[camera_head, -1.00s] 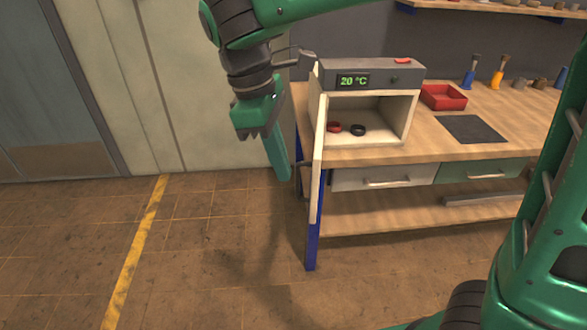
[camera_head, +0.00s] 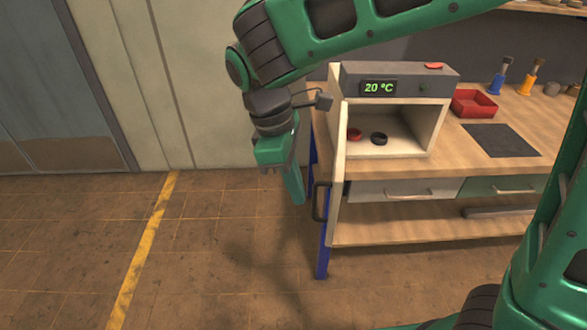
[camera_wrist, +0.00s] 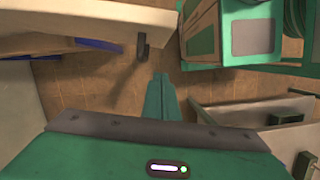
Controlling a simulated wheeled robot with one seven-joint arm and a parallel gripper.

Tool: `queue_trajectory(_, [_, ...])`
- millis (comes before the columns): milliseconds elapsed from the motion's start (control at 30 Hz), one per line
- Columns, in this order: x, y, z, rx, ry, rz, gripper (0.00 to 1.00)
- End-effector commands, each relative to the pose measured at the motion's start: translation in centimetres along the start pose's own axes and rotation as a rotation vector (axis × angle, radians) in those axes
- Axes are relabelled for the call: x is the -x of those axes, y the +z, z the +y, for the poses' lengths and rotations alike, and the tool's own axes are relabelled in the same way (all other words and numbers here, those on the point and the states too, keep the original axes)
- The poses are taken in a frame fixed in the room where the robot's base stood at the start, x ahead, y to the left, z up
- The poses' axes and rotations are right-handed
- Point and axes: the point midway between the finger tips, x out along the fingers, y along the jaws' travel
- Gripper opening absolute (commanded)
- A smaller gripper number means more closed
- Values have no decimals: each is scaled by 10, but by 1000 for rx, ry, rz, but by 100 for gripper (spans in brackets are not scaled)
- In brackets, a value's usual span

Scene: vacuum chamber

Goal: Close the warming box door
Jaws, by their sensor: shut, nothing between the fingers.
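The warming box (camera_head: 401,80) stands on the left end of the workbench, its display reading 20 °C. Its front is uncovered and its door (camera_head: 338,170) stands open at the left side, seen nearly edge-on and sticking out towards me. A dark handle (camera_head: 320,202) is on the door's left face. My gripper (camera_head: 296,202) points down, shut and empty, left of the door and apart from the handle. In the wrist view the shut fingers (camera_wrist: 160,90) are below a pale panel, likely the door (camera_wrist: 85,18), with its dark handle (camera_wrist: 142,46).
A red ring (camera_head: 354,134) and a black ring (camera_head: 379,138) lie inside the box. A red tray (camera_head: 473,103) and a dark mat (camera_head: 499,140) are on the bench (camera_head: 460,150) to the right. The floor left of the bench is clear, with a yellow line (camera_head: 145,245).

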Motion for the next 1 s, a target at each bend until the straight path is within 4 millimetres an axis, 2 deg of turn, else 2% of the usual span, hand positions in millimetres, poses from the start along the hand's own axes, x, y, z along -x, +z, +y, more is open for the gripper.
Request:
queue_trajectory(100, [-23,1,0,1,-2,-3,0])
queue_trajectory(167, [-30,4,0,-2,0,-1,0])
queue_trajectory(300, [-33,24,0,-2,1,1,0])
queue_trajectory(500, [-36,37,-1,0,0,0,0])
queue_trajectory(1000, [-37,40,-1,8,3,0,0])
